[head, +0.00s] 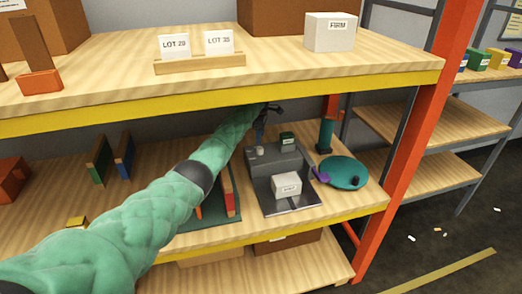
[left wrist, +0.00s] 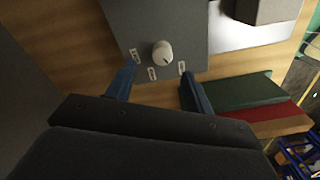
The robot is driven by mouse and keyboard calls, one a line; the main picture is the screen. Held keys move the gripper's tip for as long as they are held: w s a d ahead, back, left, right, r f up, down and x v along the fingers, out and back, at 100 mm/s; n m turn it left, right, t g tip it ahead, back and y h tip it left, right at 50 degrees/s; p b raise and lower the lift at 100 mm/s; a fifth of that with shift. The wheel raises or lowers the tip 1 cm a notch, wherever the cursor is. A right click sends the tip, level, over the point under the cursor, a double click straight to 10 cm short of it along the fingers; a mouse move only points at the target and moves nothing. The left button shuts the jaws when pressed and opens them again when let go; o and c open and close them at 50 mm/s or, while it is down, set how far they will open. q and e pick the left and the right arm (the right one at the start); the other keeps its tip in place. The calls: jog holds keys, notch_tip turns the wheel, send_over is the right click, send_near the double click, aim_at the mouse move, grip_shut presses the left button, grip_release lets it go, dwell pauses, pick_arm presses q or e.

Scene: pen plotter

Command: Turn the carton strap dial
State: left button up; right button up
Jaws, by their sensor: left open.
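The dial (left wrist: 162,53) is a round white knob on a grey panel (left wrist: 190,28) in the left wrist view. Small white labels with dark marks sit around it. My left gripper (left wrist: 158,72) is open, with its blue fingers on either side just short of the dial; I see no contact. A white carton (head: 286,185) with a label sits on this machine. My right gripper is not in view.
The upper shelf (head: 350,72) hangs over the arm. A teal round plate (head: 345,172) and a teal post (head: 325,135) stand right of the machine. A green and a red block (left wrist: 270,118) lie close to the right finger. An orange upright (head: 415,140) bounds the right side.

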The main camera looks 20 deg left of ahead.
aim_at(260, 148)
pick_arm(q)
jog(key=shift+s+f, duration=0.15)
jog(key=shift+f, duration=0.1)
jog(key=shift+s+f+p, duration=0.1)
jog(key=shift+f+p, duration=1.05)
jog(key=shift+f, duration=2)
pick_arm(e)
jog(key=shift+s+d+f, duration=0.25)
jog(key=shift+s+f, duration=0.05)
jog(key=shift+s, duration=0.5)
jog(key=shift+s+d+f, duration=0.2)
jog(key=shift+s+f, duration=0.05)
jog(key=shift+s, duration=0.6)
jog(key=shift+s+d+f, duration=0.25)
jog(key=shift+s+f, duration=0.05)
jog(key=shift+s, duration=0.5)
pick_arm(q)
jog(key=c, duration=1)
